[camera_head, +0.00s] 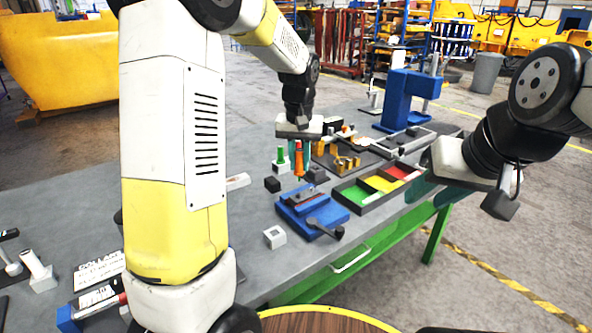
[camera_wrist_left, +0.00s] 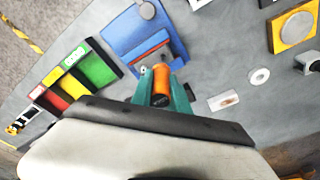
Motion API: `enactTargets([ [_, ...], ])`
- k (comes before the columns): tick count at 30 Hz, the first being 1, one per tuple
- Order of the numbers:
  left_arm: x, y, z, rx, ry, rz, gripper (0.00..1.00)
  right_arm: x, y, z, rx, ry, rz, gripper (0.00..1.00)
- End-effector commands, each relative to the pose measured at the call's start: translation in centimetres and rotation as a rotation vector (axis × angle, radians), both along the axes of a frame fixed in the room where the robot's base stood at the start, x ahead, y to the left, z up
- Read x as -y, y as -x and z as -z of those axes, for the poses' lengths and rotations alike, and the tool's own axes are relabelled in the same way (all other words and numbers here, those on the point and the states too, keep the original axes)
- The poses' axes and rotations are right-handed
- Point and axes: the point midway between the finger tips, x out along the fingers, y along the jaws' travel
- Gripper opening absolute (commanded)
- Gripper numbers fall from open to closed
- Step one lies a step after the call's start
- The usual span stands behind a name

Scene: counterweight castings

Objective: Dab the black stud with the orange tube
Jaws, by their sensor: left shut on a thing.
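My left gripper (camera_head: 299,165) is shut on the orange tube (camera_head: 299,154), which hangs upright between the teal fingers. In the left wrist view the orange tube (camera_wrist_left: 161,79) sits between the left gripper's fingertips (camera_wrist_left: 161,90), beside the edge of the blue vise (camera_wrist_left: 120,28). In the head view the tube is just behind and above the blue vise (camera_head: 325,216). I cannot single out the black stud with certainty; a small black block (camera_head: 272,184) stands left of the vise.
A tray with red, yellow and green compartments (camera_head: 340,187) lies right of the vise. A white block (camera_head: 274,236) is in front. A blue press (camera_head: 402,98) stands behind.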

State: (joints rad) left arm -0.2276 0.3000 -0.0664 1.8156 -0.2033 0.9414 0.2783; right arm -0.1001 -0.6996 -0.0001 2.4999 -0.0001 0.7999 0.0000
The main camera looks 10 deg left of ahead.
Motion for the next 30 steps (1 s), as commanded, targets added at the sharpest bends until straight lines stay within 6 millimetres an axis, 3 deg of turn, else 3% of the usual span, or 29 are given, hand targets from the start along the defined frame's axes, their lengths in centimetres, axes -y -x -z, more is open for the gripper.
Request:
enactTargets([
  [17,0.4,-0.7,0.0,-0.003,0.005,0.007,0.00,0.0,0.0,0.0,0.000,0.000,0.000,0.38],
  [30,0.4,-0.7,3.3,-0.003,0.005,0.007,0.00,0.0,0.0,0.0,0.000,0.000,0.000,0.38],
])
